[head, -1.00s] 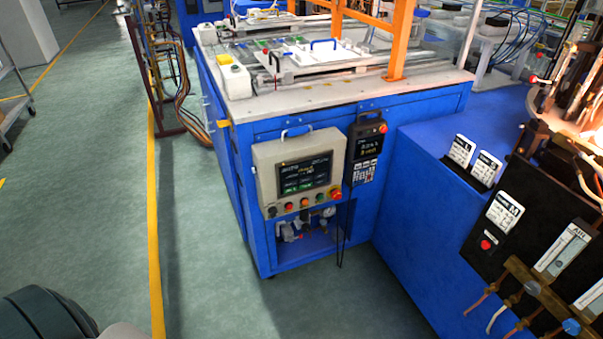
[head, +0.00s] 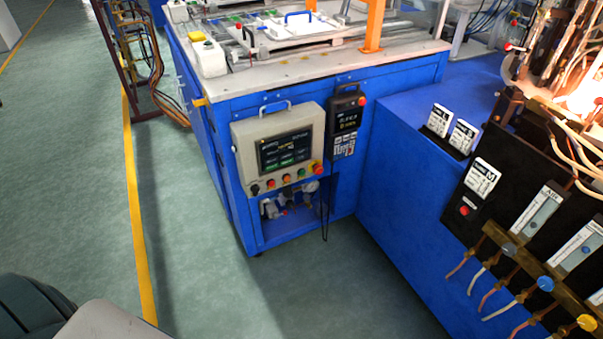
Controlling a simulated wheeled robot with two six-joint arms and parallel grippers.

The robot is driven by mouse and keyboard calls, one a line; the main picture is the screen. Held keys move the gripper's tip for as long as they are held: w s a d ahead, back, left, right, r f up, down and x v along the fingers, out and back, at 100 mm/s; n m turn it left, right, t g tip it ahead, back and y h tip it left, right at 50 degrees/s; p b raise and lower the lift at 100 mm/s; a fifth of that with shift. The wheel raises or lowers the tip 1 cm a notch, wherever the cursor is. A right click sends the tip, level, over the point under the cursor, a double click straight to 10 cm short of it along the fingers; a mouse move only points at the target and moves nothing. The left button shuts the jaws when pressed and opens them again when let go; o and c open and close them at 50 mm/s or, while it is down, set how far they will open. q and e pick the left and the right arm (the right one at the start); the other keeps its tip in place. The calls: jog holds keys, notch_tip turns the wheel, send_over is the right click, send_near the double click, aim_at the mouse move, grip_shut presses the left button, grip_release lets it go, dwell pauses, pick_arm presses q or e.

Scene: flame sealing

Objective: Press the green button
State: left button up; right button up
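The green button (head: 301,173) is a small round button in the row along the bottom of the beige control panel (head: 244,150). It sits between an orange button (head: 286,178) and a larger red button (head: 318,168) on a yellow base. A red button (head: 271,183) and a black knob (head: 255,189) are further left in the row. The panel's screen (head: 285,152) is lit. Neither of my grippers is in view.
A black handheld controller (head: 346,120) hangs right of the panel on the blue machine cabinet (head: 215,150). A blue bench (head: 400,190) with gauges, hoses and a glowing flame area stands at right. Green floor (head: 200,290) in front of the panel is clear.

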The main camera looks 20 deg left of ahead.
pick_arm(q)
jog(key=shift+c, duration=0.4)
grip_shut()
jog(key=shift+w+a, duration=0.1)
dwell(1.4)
